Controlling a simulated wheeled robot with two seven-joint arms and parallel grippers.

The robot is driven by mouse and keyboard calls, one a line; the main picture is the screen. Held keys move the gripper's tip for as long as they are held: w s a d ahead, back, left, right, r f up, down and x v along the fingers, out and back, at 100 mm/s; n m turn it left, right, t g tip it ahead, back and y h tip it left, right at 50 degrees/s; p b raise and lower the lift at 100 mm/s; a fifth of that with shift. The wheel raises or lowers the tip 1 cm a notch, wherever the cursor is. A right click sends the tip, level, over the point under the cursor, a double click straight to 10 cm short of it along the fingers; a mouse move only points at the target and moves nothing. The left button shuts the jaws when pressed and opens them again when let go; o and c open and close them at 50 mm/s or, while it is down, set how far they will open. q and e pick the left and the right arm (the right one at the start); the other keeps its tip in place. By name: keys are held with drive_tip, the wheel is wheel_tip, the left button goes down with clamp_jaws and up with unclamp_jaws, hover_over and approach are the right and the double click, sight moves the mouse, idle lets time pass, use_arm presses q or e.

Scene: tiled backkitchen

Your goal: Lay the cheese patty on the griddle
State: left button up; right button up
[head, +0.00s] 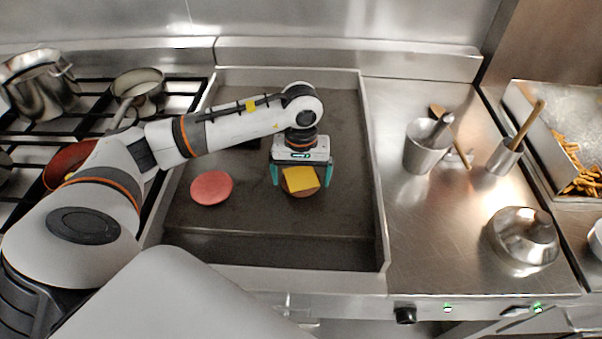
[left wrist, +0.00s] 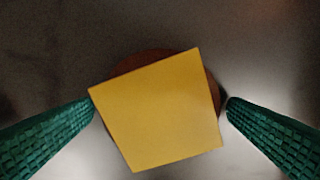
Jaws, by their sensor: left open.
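The cheese patty (head: 300,181), a brown round patty with a square yellow cheese slice on top, is at the griddle (head: 330,110), right of its middle. In the left wrist view the cheese slice (left wrist: 158,110) covers most of the patty (left wrist: 150,62), whose brown edge shows at the top and right. My left gripper (head: 302,182) is open, with its green fingers on either side of the patty. In the left wrist view the right finger stands slightly apart from the patty, and the left fingertip is close to the cheese corner. My right gripper is not in view.
A pink raw patty (head: 211,188) lies on the griddle to the left. Pans and a pot (head: 42,84) are on the stove at left.

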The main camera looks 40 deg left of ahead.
sight(301, 178)
use_arm(q)
drive_tip(key=shift+r, duration=0.45)
wheel_tip(301, 178, up, 11)
drive_tip(key=b, duration=0.2)
drive_tip(key=shift+r, duration=0.2)
